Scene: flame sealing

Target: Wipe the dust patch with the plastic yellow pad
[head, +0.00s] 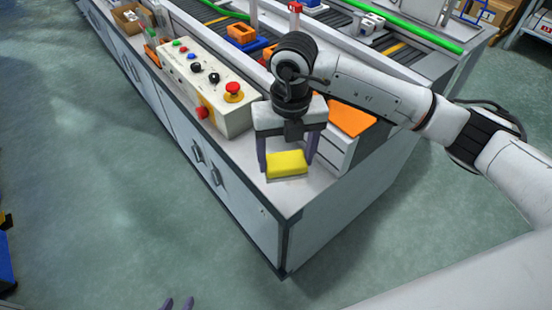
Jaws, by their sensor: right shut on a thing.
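The yellow pad (286,164) is a small block with a darker underside. It is at the near end of the light counter top, in front of the control box. My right gripper (287,166) comes down from above with a purple finger on each side of the pad and is shut on it. I cannot tell whether the pad touches the counter top. I cannot make out a dust patch on the visible counter. My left gripper (178,303) shows only as two purple fingertips at the bottom edge, apart with nothing between them, over the floor.
A control box (208,88) with a red emergency button (233,92) stands behind the pad on the left. A white drawer unit (338,148) with an orange top (352,117) stands close on the right. The counter's front corner (287,222) is nearby. A conveyor runs behind.

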